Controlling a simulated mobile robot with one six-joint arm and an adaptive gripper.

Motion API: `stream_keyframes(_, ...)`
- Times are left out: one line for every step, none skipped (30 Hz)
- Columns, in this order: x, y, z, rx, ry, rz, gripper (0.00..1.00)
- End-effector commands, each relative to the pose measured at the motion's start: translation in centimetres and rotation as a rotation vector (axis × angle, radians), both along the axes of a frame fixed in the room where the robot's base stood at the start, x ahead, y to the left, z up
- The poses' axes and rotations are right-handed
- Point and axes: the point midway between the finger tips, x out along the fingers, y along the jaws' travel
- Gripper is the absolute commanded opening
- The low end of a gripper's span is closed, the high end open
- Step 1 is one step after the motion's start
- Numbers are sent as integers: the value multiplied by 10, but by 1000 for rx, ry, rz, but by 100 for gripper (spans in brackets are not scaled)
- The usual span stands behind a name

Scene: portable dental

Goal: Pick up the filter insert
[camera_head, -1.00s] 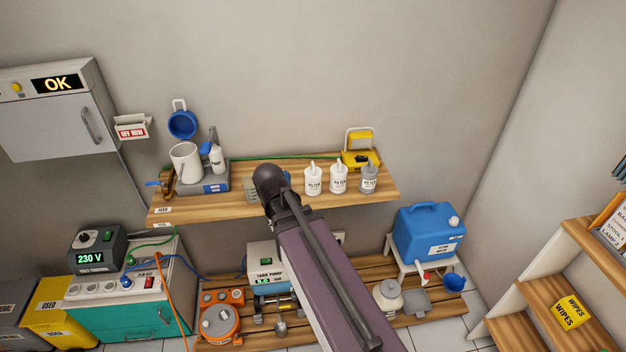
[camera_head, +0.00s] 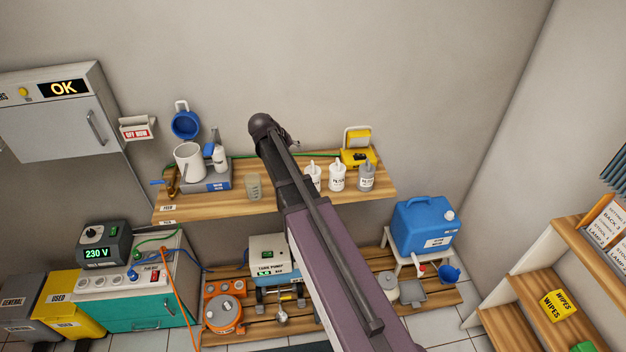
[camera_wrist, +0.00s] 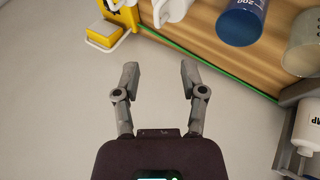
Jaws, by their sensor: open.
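My gripper (camera_wrist: 157,76) is open and empty in the wrist view, with pale wall between its fingers. In the head view it is mostly hidden behind my wrist, above the shelf (camera_head: 200,208). I cannot tell for sure which thing is the filter insert.
A clear beaker (camera_head: 254,187) stands left of my arm. A yellow box (camera_head: 356,157) stands at the shelf's right. A green hose (camera_wrist: 205,62) runs along the back.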

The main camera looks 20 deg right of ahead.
Motion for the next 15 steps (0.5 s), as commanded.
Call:
stream_keyframes(0, 0, 0, 0, 0, 0, 54)
stream_keyframes(0, 0, 0, 1, 0, 0, 54)
stream_keyframes(0, 0, -1, 1, 0, 0, 54)
stream_keyframes(0, 0, -1, 1, 0, 0, 54)
stream_keyframes(0, 0, -2, 1, 1, 0, 54)
stream_keyframes(1, -1, -4, 1, 1, 0, 54)
stream_keyframes(1, -2, -5, 1, 1, 0, 54)
stream_keyframes(1, -3, -7, 1, 1, 0, 54)
stream_keyframes(2, -4, -9, 1, 1, 0, 54)
stream_keyframes(2, -5, -11, 1, 1, 0, 54)
stream_keyframes(3, -6, -13, 1, 1, 0, 54)
stream_keyframes(3, -8, -16, 1, 1, 0, 54)
stream_keyframes(4, -10, -18, 1, 1, 0, 54)
stream_keyframes(4, -11, -21, 1, 1, 0, 54)
stream_keyframes(5, -13, -24, 1, 1, 0, 54)
